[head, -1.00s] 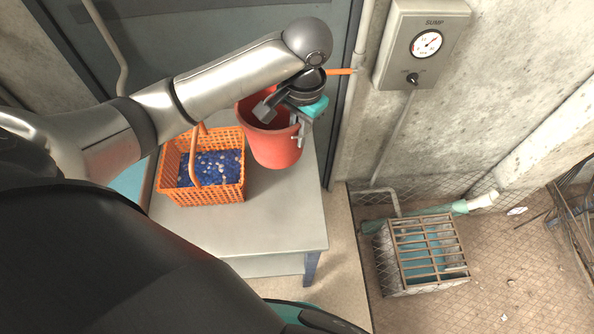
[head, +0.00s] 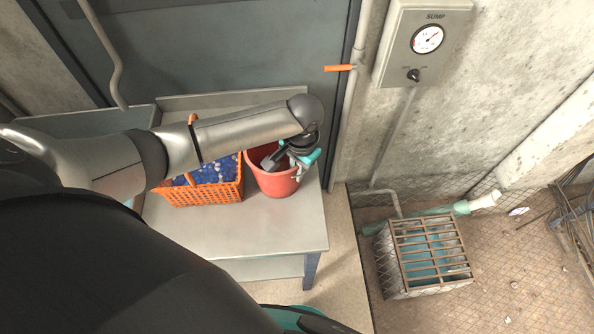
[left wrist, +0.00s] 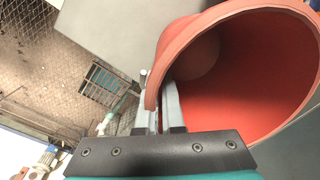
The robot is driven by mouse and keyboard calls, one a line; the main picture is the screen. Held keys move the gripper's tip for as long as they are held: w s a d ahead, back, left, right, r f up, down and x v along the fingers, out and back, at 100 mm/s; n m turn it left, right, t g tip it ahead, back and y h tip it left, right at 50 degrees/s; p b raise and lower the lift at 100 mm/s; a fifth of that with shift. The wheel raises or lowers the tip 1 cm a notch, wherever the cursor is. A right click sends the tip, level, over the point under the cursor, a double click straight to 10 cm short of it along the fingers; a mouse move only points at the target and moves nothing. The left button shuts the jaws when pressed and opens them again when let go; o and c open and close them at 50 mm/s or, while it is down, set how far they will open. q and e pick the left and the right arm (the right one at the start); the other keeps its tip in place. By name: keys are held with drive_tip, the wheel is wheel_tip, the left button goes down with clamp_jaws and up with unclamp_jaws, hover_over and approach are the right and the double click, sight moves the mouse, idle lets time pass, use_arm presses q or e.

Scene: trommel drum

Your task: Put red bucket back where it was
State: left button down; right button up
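The red bucket (head: 275,183) is upright at the right part of the grey metal table (head: 275,230), just right of the orange basket. I cannot tell for sure whether its base touches the tabletop. My left gripper (head: 296,166) is at the right side of the bucket's rim. In the left wrist view the gripper (left wrist: 160,112) has one finger inside and one outside the wall of the bucket (left wrist: 240,75), closed on the rim. The inside that shows looks empty. My right gripper is not in view.
An orange basket (head: 205,197) with blue contents is close beside the bucket, partly under my left arm. A grey door (head: 230,60) is behind the table. A caged sump box (head: 425,255) stands on the floor at right. The table's front is clear.

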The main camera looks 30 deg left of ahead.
use_arm(q)
drive_tip(key=c, duration=1.5)
unclamp_jaws()
drive_tip(key=shift+f, duration=0.1)
drive_tip(key=o, duration=0.5)
drive_tip(key=shift+c, duration=0.2)
wheel_tip(320, 180, up, 12)
drive_tip(key=p, duration=0.2)
drive_tip(key=shift+d+r, duration=0.2)
drive_tip(key=shift+d, duration=0.2)
drive_tip(key=shift+s, duration=0.15)
